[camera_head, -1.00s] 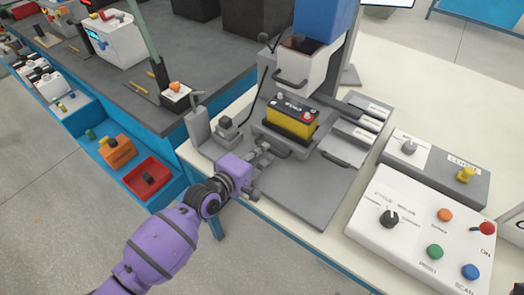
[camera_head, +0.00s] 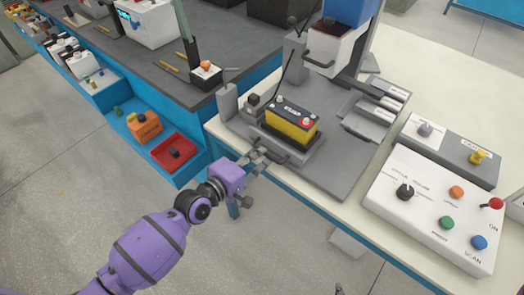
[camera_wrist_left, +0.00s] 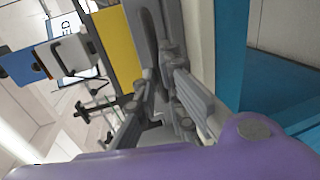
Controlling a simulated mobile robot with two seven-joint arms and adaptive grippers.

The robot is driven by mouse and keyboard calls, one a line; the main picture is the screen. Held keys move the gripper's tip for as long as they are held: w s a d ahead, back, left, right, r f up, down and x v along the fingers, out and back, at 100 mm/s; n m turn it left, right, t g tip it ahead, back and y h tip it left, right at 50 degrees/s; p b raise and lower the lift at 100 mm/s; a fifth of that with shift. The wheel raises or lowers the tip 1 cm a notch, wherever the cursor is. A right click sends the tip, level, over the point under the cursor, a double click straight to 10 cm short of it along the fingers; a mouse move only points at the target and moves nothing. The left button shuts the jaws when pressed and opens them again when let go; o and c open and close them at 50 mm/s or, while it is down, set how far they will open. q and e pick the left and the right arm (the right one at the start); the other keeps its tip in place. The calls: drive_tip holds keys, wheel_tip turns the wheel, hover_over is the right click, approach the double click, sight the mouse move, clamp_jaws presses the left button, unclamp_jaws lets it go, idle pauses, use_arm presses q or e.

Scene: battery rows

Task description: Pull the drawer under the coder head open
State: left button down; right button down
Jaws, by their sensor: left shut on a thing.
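The coder head (camera_head: 335,45), with a white lower housing and a blue upper part, stands over a grey base plate. The drawer (camera_head: 267,136) is a dark grey tray in front of and below it. A yellow and black battery (camera_head: 291,122) sits upright on the tray. My left gripper (camera_head: 259,157) is shut on the drawer's dark front handle (camera_head: 279,158), just beyond the bench edge. In the left wrist view, the left gripper's fingers (camera_wrist_left: 168,72) are close around the handle, with the battery's yellow side behind. The fingers partly hide the handle. My right gripper is not in view.
A white control panel (camera_head: 432,210) with coloured buttons stands on the right of the bench. A grey post (camera_head: 227,101) stands left of the drawer. A blue step with a red bin (camera_head: 173,152) is at the left.

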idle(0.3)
use_arm(q)
drive_tip(key=c, duration=2.1)
unclamp_jaws()
drive_tip(key=shift+s+a, duration=0.1)
drive_tip(key=v, duration=1.2)
